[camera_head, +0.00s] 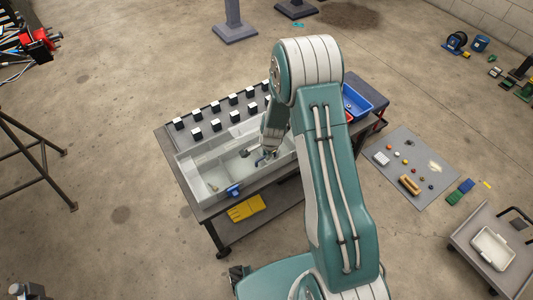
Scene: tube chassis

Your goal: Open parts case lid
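The parts case (196,176) is a long, pale grey, partly see-through box on the cart's top. A blue latch (233,190) shows on its near side, toward the left. A few small things show within its outline. I cannot tell from this view whether a clear lid covers it. My gripper (264,158) points down over the middle of the case, near its near side, with dark and blue parts around its tip. The fingers are too small to tell open from shut, or whether they touch the case. My arm hides the case's right end.
The case stands on a dark wheeled cart (170,138) with rows of black-and-white blocks (215,125) behind it. A blue tray (355,102) is at the right. A yellow item (246,208) lies on the lower shelf. A grey mat (410,190) with small items lies on the floor.

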